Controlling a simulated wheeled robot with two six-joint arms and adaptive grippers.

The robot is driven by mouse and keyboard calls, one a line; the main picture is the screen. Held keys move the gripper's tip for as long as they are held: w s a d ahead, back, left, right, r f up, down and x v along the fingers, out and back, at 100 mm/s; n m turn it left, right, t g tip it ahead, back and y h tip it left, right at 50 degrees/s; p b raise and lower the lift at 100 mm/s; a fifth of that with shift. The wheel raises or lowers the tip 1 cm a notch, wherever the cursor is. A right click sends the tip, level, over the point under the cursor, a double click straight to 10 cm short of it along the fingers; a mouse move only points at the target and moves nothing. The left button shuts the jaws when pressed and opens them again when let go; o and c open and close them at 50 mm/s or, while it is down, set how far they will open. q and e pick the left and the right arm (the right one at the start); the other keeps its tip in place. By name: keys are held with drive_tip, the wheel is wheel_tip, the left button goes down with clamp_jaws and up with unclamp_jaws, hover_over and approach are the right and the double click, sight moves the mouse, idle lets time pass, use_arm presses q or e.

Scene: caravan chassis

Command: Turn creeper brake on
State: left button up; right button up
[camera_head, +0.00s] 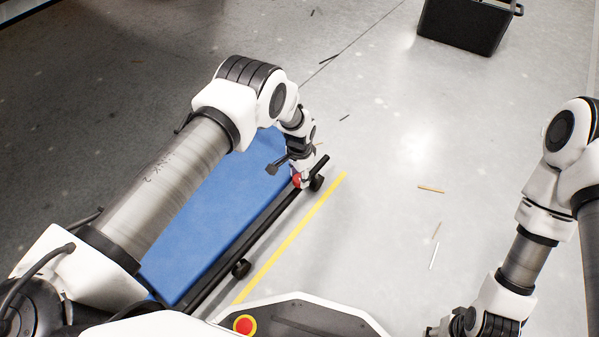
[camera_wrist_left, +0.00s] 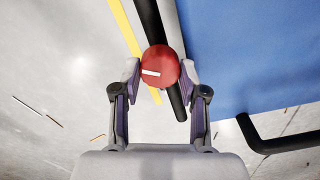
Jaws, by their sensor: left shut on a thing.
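The creeper is a long blue padded board (camera_head: 222,212) with a black frame rail (camera_head: 262,226) and small black wheels, on the floor left of centre in the head view. A round red knob (camera_wrist_left: 160,66) with a white mark sits at the black rail, and it also shows near the creeper's far end in the head view (camera_head: 297,180). My left gripper (camera_wrist_left: 160,72) has its two fingers on either side of the red knob and is shut on it. My right arm is at the right edge of the head view; its fingertips are not clearly visible.
A yellow floor line (camera_head: 292,236) runs along the creeper's right side. A black bin (camera_head: 464,25) stands at the back right. Small sticks and scraps (camera_head: 431,189) lie on the grey floor. The floor between the creeper and my right arm is mostly clear.

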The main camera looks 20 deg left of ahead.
sight(299, 178)
use_arm(q)
drive_tip(key=m+p, duration=0.1)
drive_tip(key=m, duration=0.4)
drive_tip(key=shift+m, duration=0.3)
drive_tip(key=m+p, duration=0.1)
drive_tip(key=m, duration=0.5)
drive_tip(key=shift+s, duration=0.1)
drive_tip(key=shift+m, duration=0.3)
drive_tip(key=o, duration=1.1)
drive_tip(key=shift+f, duration=0.1)
drive_tip(key=shift+o, duration=0.2)
wheel_tip(299, 178, up, 12)
